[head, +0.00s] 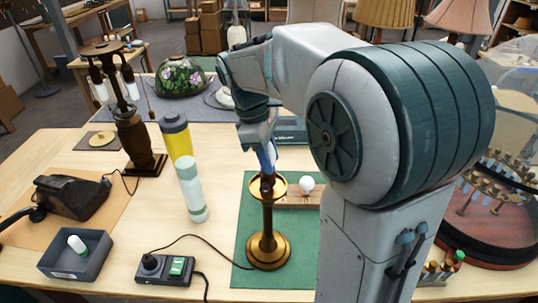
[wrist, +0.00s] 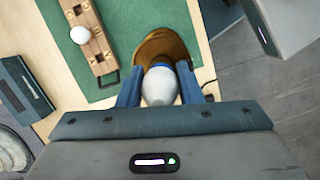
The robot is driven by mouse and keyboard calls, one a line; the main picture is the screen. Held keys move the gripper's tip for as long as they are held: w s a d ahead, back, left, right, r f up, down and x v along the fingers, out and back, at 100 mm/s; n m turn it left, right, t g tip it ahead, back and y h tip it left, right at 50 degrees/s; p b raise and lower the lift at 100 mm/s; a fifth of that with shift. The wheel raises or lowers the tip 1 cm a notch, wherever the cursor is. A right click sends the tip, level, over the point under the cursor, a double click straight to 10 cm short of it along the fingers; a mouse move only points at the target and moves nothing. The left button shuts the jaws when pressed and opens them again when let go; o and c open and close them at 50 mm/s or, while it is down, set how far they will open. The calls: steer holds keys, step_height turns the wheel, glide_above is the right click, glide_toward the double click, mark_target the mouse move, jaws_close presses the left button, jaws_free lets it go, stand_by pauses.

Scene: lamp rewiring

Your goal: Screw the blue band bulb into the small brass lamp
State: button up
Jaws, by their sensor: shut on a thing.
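The small brass lamp (head: 268,250) stands upright on the green mat, with a wide brass dish (head: 284,184) near its top. In the wrist view its brass (wrist: 163,44) shows beyond my fingertips. My gripper (head: 266,158) points down right above the lamp's top. In the wrist view my gripper (wrist: 159,88) is shut on the blue band bulb (wrist: 158,90), a white bulb with a blue band at its far end, facing the lamp. In the head view the fingers mostly hide the bulb. I cannot tell whether its base touches the socket.
A wooden rack (head: 290,201) holding a white bulb (head: 306,184) lies right behind the lamp. A power box with a green switch (head: 178,266) and a grey bin (head: 90,264) with a white bulb sit left.

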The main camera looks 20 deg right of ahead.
steer(key=shift+m+y, duration=0.3)
steer(key=shift+m, duration=0.7)
steer(key=shift+g, duration=0.3)
steer(key=m, duration=0.3)
steer(key=shift+g+y, duration=0.3)
steer(key=m, duration=0.3)
steer(key=shift+m+y, duration=0.4)
steer(key=shift+a+m, duration=0.1)
steer(key=shift+m, duration=0.5)
steer(key=shift+f, duration=0.1)
steer(key=m+y, duration=0.1)
steer(key=m, duration=0.1)
steer(key=shift+m, duration=0.3)
steer(key=m+y, duration=0.1)
steer(key=m, duration=0.3)
steer(key=shift+a, duration=0.1)
